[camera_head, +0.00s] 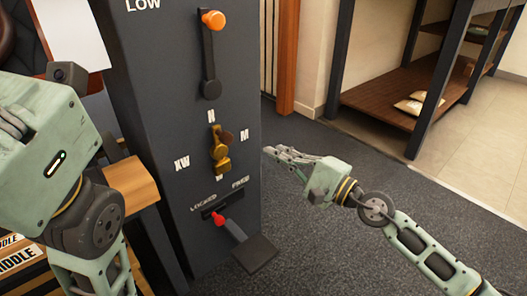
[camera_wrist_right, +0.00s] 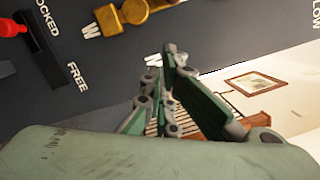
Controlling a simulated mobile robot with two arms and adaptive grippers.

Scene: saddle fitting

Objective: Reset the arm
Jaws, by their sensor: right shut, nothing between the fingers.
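My right gripper (camera_head: 272,153) is in the middle of the head view, just right of the dark control column (camera_head: 160,160). Its fingers are together and hold nothing. It looks apart from the column. My left arm (camera_head: 45,150) shows at the left edge of the head view. The fingers of my left gripper do not show.
The column has an orange-knobbed lever (camera_head: 212,20), a gold selector (camera_head: 219,152) among size letters, and a red knob (camera_head: 218,219) by the LOCKED and FREE labels. A dark plate (camera_head: 256,253) juts out below. A wooden shelf (camera_head: 385,92) stands back right. Carpet (camera_head: 340,255) is clear.

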